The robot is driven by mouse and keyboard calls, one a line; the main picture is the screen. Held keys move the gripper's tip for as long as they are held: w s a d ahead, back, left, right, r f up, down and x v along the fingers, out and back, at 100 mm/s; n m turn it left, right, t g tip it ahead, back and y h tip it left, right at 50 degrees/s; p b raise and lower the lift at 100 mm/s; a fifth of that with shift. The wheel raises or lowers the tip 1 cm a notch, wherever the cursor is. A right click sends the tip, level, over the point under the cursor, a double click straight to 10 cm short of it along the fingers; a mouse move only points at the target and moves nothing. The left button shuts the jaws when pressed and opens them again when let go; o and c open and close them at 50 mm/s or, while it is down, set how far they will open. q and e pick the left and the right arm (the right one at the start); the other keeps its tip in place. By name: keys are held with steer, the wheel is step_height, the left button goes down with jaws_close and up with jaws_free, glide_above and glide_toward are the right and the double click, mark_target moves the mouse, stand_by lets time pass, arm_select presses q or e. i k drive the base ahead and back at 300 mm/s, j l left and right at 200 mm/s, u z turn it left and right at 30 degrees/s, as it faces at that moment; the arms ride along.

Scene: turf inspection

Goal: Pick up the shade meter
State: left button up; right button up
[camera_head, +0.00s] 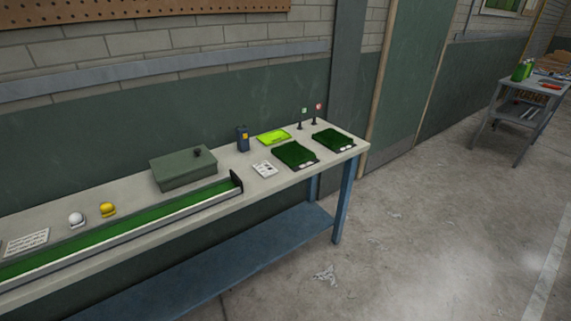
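A small dark blue handheld device with an orange-yellow patch, which looks like the shade meter (242,138), stands upright near the back edge of the workbench (340,149). It is between a grey-green box on its left and a bright yellow-green tray on its right. Nothing covers it. Neither of my grippers is in view.
Around it are the green box (183,169), yellow-green tray (273,137), white card (265,169) and two turf squares (295,155) (334,140). Two little flags stand behind. A long turf channel (130,231) runs along the front.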

mark_target(243, 145)
steer(key=i+l+z, duration=0.1)
steer(key=i+z, duration=0.4)
steer(key=i, duration=0.5)
